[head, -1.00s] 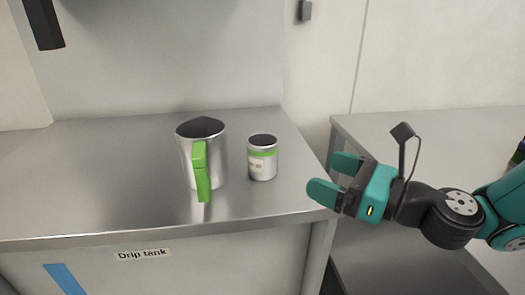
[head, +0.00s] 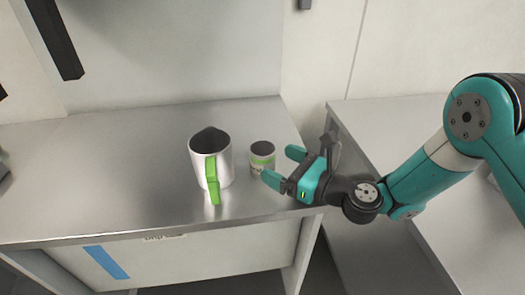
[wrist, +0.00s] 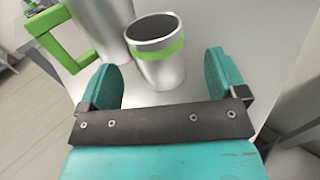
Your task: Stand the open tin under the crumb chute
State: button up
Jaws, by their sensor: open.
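The open tin (head: 262,155), a small silver can with a green band, stands upright on the metal counter. In the wrist view the tin (wrist: 158,65) sits ahead of my gripper, roughly between the lines of the two fingers, its dark inside showing. My gripper (head: 283,167) is open and empty, just right of the tin, fingers pointing left toward it. In the wrist view the fingers (wrist: 166,75) are spread on either side of the tin's near part; I cannot tell whether either touches it. I cannot make out a crumb chute for certain.
A metal jug (head: 204,160) with a green handle (head: 212,178) stands close left of the tin. The metal counter (head: 110,175) is clear further left. A dark bar (head: 55,40) hangs at upper left. A gap separates this counter from the right-hand one (head: 385,120).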

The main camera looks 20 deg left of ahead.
aim_at(273, 158)
jog(key=shift+w+a+r+p, duration=0.1)
jog(key=shift+a+r+p, duration=0.5)
jog(key=shift+p, duration=2)
jog(key=p+x, duration=0.1)
jog(key=x, duration=0.2)
jog(key=shift+a+f+p, duration=0.2)
jog(key=shift+a+p, duration=0.05)
jog(key=shift+p, duration=0.05)
jog(key=shift+a+f, duration=0.1)
jog(key=shift+a, duration=0.2)
jog(key=c, duration=1.1)
notch_tip(273, 158, up, 20)
jog(key=b, duration=0.1)
